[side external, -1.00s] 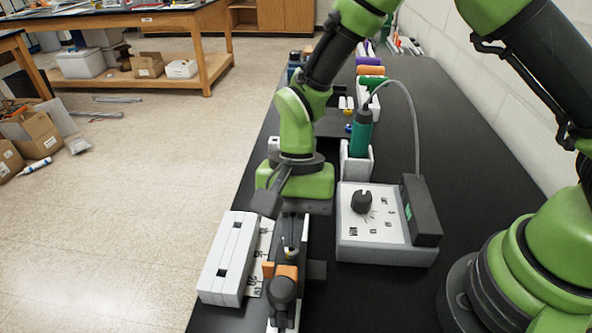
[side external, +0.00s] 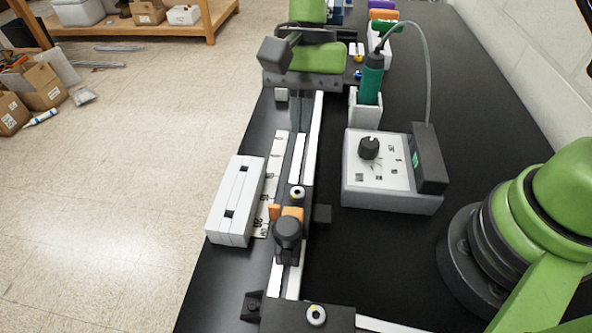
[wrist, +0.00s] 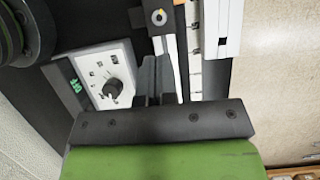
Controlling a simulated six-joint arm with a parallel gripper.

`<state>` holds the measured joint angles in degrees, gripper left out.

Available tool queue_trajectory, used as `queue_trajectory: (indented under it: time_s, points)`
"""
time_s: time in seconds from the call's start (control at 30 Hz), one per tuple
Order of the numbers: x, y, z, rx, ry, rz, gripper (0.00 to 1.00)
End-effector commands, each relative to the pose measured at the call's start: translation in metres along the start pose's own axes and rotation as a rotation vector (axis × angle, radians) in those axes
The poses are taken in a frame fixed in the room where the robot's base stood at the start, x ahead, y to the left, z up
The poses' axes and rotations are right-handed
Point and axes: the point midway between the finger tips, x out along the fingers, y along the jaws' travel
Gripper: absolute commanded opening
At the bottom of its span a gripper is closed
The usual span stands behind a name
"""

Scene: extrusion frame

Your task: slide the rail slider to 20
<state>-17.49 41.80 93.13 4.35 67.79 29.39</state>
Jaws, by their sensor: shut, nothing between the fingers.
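The rail slider, with a dark knob (side external: 288,230) and an orange part (side external: 292,212), sits on the light rail (side external: 313,135), toward its near end in the side view. A pale scale strip (side external: 270,190) with printed marks lies left of the rail; its numbers are too small to read surely. My gripper's body is at the far end of the rail in the side view, well apart from the slider. In the wrist view, my gripper (wrist: 153,67) has its dark fingers shut and empty, beside the rail.
A white slotted block (side external: 236,200) stands left of the scale. A control box (side external: 385,185) with a black dial and a green tool in a white holder (side external: 364,112) stand right of the rail. A dark bracket (side external: 310,318) with a bolt is at the near end.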

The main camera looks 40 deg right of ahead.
Motion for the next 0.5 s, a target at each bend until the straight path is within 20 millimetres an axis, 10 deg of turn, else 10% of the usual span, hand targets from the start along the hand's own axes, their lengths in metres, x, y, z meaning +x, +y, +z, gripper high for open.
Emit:
queue_trajectory:
  time_s: [0.3,0.5]
  points:
    - [0.07,0.001,0.001,0.001,-0.002,0.006,0.0]
    - [0.079,0.0,0.028,-0.003,0.001,0.001,0.0]
